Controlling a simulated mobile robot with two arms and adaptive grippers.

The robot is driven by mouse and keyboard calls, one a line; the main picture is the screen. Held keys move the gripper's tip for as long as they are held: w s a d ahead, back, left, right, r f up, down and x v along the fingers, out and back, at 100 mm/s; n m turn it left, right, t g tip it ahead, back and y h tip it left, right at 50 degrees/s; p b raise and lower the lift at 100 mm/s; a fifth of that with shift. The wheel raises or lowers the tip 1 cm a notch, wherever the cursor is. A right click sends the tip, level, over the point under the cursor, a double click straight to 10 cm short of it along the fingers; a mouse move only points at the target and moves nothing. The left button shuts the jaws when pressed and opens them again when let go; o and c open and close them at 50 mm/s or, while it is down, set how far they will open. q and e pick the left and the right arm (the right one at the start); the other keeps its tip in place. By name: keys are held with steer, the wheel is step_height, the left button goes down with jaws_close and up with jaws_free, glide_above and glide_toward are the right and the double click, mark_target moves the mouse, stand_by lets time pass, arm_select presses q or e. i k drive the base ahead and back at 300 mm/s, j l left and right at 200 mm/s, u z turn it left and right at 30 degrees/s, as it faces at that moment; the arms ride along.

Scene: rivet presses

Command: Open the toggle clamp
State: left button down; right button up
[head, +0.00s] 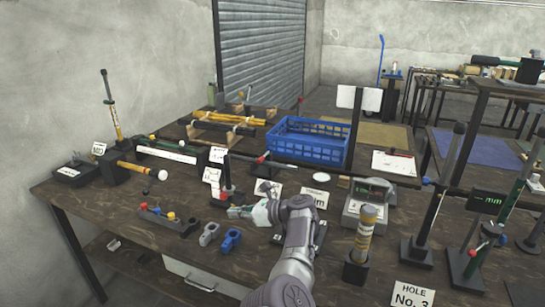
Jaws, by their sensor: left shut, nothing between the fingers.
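A small device with a red part and a dark upright bar on a black base (224,196) stands mid-bench; it looks like the toggle clamp, but its lever and jaw are too small to read. My left arm comes up from the bottom middle and bends left. My left gripper (238,211) is shut and empty, pointing left, just below and right of that device in the picture. I cannot tell whether it touches anything. My right gripper is not in view.
A blue crate (310,136) stands behind. A grey clamp (208,233) and a blue clamp (230,240) lie near the front edge, left of my arm. A yellow-banded tool (363,233) and several upright tools stand to the right. A horizontal dark bar crosses behind the gripper.

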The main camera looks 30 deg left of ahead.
mark_target(261, 158)
steer(key=i, duration=1)
